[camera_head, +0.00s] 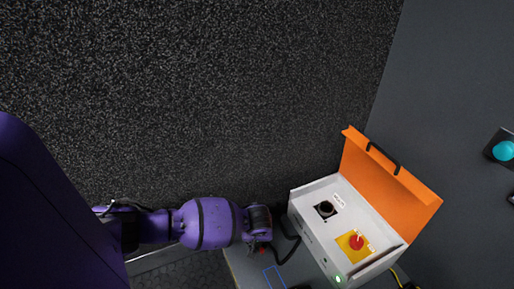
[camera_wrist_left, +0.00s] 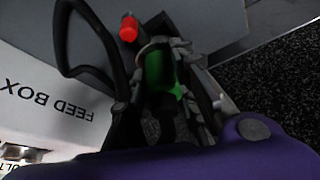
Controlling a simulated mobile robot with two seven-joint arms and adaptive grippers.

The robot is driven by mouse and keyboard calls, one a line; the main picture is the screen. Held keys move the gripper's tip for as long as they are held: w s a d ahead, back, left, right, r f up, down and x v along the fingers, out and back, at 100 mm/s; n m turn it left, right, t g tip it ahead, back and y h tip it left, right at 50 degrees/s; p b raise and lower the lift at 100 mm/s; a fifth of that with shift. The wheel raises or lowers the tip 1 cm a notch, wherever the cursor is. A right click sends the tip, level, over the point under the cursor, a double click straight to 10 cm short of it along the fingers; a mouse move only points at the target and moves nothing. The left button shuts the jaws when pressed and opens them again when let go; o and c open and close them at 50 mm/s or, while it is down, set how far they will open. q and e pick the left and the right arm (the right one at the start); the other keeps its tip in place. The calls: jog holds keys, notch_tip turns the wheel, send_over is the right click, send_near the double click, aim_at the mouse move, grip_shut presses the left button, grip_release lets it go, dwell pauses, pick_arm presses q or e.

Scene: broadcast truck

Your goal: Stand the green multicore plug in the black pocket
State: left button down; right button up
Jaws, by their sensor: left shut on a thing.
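My left gripper (camera_head: 258,232) is beside the left wall of a white box in the head view, its fingers mostly hidden by the wrist. In the left wrist view my left gripper (camera_wrist_left: 160,75) is shut on the green plug (camera_wrist_left: 154,66), which shows between the dark fingers. A black cable (camera_wrist_left: 64,40) loops out beside the fingers. A small red part (camera_wrist_left: 129,28) shows just beyond them. The lower part of the plug is hidden. I cannot identify the black pocket for sure; a black square socket (camera_head: 325,209) is in the box's top. My right gripper is not in view.
The white feed box (camera_head: 315,240) has a raised orange lid (camera_head: 385,185) and a red knob on yellow (camera_head: 356,242). A blue outline (camera_head: 275,278) marks the grey surface near my gripper. A black device with a cyan button (camera_head: 503,150) is at the far right.

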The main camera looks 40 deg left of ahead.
pick_arm(q)
jog(key=shift+f, duration=0.35)
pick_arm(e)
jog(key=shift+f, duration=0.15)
pick_arm(q)
jog(key=c, duration=1.9)
grip_release()
jog(key=o, duration=0.6)
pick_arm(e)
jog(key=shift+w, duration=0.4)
pick_arm(q)
jog(key=shift+f, duration=0.1)
jog(key=v, duration=1.2)
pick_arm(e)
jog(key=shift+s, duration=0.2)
